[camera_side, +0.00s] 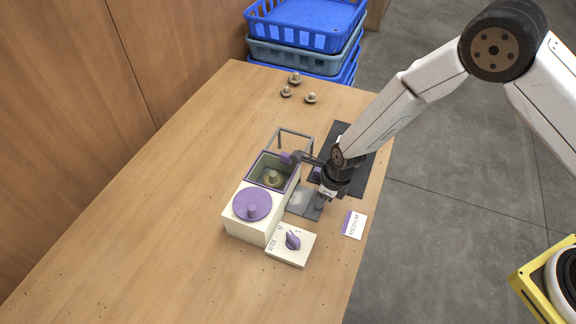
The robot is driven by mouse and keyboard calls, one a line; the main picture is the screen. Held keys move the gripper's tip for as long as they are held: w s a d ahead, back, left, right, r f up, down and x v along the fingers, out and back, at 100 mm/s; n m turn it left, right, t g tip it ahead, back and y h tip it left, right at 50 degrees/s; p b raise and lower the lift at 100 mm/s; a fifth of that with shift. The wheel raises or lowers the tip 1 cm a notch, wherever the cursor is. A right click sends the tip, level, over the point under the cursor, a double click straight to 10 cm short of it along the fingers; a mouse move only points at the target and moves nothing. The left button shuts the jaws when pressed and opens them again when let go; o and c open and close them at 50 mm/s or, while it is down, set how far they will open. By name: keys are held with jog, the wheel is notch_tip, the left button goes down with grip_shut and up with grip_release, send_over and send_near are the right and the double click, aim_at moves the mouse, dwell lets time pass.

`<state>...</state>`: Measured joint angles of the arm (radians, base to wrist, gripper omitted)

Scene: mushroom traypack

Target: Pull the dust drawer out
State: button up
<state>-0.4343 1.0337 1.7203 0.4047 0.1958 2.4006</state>
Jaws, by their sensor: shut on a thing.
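A small cream machine (246,224) stands on the table with a round purple knob on top. Behind the knob is an open chamber (268,169) with a mushroom (273,177) inside. A clear framed panel (290,140) stands up at its back. My gripper (293,156) reaches in from the right, its dark fingers shut at a purple tab (286,158) by the chamber's rim. The exact contact is too small to see. A flat grey tray-like piece (301,203) lies at the machine's right side; I cannot tell whether it is the dust drawer.
A black mat (356,180) lies under my wrist. Three mushrooms (295,79) lie at the back, near stacked blue crates (305,28). The table's left side is clear.

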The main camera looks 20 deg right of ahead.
aim_at(331, 208)
jog(key=shift+s+d, duration=1.2)
jog(key=o, duration=0.9)
jog(key=shift+o, duration=0.2)
jog(key=shift+r, duration=0.1)
jog(key=shift+v, duration=2.15)
